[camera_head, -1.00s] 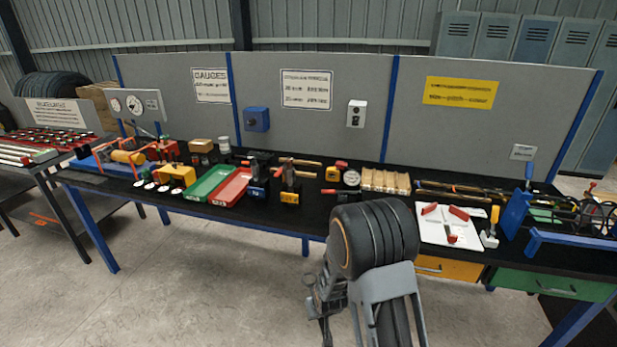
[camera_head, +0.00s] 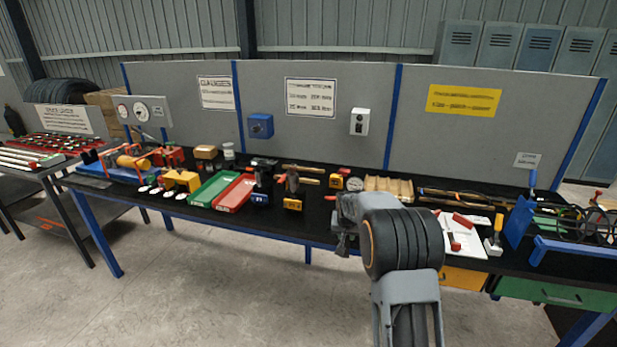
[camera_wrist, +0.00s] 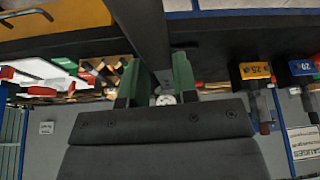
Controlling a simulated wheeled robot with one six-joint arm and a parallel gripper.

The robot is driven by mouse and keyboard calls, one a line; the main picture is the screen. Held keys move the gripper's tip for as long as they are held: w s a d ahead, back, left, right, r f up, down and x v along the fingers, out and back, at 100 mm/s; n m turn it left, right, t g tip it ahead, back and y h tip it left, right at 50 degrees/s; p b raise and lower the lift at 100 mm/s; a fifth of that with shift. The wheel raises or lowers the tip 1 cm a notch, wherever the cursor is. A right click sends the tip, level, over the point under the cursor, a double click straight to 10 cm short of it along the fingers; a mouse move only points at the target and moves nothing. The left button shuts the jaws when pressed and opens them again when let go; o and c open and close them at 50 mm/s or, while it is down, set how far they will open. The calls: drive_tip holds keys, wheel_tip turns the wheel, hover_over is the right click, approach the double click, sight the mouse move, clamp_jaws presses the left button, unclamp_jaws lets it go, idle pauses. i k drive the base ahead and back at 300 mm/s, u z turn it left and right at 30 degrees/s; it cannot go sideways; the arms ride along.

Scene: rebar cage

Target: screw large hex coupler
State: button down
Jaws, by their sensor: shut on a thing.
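In the wrist view, my gripper (camera_wrist: 157,85) has two green jaws closed on a long dark grey bar (camera_wrist: 146,35). The bar runs from between the jaws to the top edge of the picture. It may be the large hex coupler, but its full shape and ends are not clear. In the head view, my arm covers the gripper and the bar, in front of the bench's right half. Two small stands, a blue one (camera_head: 260,198) and a yellow one (camera_head: 293,204), are on the bench left of my arm. In the wrist view, the yellow one (camera_wrist: 255,72) reads 25.
The black bench holds green (camera_head: 212,188) and red (camera_head: 235,193) trays, a slotted wooden rack (camera_head: 388,187), a white board (camera_head: 472,238) with red-handled pieces and a blue frame (camera_head: 520,222) at right. Grey panels stand behind. The floor (camera_head: 220,290) in front is clear.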

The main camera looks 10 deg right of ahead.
sight(293, 177)
drive_tip(key=i, duration=1.85)
